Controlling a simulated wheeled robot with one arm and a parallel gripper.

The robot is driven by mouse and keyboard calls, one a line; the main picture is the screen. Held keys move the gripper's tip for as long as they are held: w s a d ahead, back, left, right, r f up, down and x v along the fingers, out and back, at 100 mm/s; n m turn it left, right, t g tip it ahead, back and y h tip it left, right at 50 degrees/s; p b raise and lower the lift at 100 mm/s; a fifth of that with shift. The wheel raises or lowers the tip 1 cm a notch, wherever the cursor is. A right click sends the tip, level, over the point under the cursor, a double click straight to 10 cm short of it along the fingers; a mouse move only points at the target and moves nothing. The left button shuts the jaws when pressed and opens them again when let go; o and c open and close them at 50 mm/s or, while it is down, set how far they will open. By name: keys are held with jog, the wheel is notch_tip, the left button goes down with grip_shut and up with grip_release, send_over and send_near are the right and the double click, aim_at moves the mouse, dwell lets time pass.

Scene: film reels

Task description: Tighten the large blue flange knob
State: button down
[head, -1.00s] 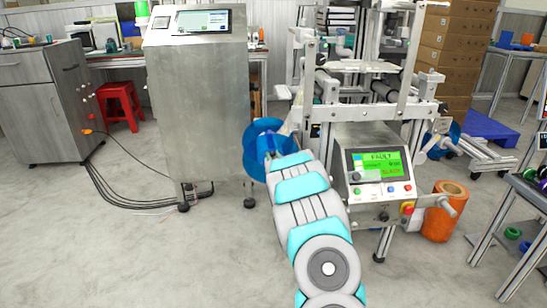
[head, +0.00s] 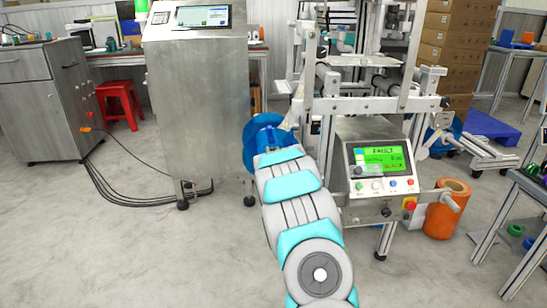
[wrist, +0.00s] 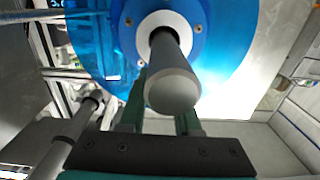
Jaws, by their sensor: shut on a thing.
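The large blue flange (head: 256,142) is on the left side of the machine in the head view, partly behind my arm. In the wrist view the flange (wrist: 240,30) fills the top, with a blue bolted hub (wrist: 125,25) and a pale ring around a grey shaft. The shaft end (wrist: 173,88) points toward the camera. My gripper (wrist: 163,105) reaches up from below, its two dark green fingers showing on either side of the shaft end. The fingers are shut on the blue flange knob; the shaft end hides the contact. In the head view my arm hides the gripper.
A control panel (head: 381,165) with a green FAULT screen is right of my arm. An orange roll (head: 440,215) stands farther right. A steel cabinet (head: 205,100) is at the left. In the wrist view a grey rod (wrist: 75,125) lies left of my gripper. The front-left floor is clear.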

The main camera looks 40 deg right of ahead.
jog(key=shift+w+a+f+m+g+h+b, duration=0.1)
jog(key=shift+a+f+m+g+h+b, duration=0.1)
jog(key=shift+m+g+h+b, duration=0.2)
jog(key=shift+w+a+f+m+g+h+b, duration=0.1)
jog(key=shift+a+m+g+h+b, duration=0.15)
jog(key=shift+h+b, duration=0.25)
jog(key=shift+w+r+m+g+h+p, duration=0.1)
jog(key=shift+r+m+g+h+p, duration=0.1)
jog(key=shift+m+g+h, duration=0.25)
jog(key=shift+w+r+m+g+h+p, duration=0.15)
jog(key=shift+m+g+h, duration=0.2)
jog(key=shift+h, duration=0.2)
jog(key=m+g+h+p, duration=0.1)
jog(key=p, duration=0.1)
jog(key=m+g+h+p, duration=0.1)
jog(key=p, duration=0.1)
jog(key=shift+r+g, duration=0.2)
jog(key=shift+g, duration=0.15)
jog(key=m+g+h+p, duration=0.1)
jog(key=p, duration=0.1)
jog(key=shift+f+m+g+p, duration=0.15)
jog(key=shift+m+g+p, duration=0.1)
jog(key=shift+g+p, duration=0.05)
jog(key=shift+w, duration=0.1)
jog(key=c, duration=0.6)
grip_release()
jog(key=shift+f+b, duration=0.2)
jog(key=shift+b, duration=0.1)
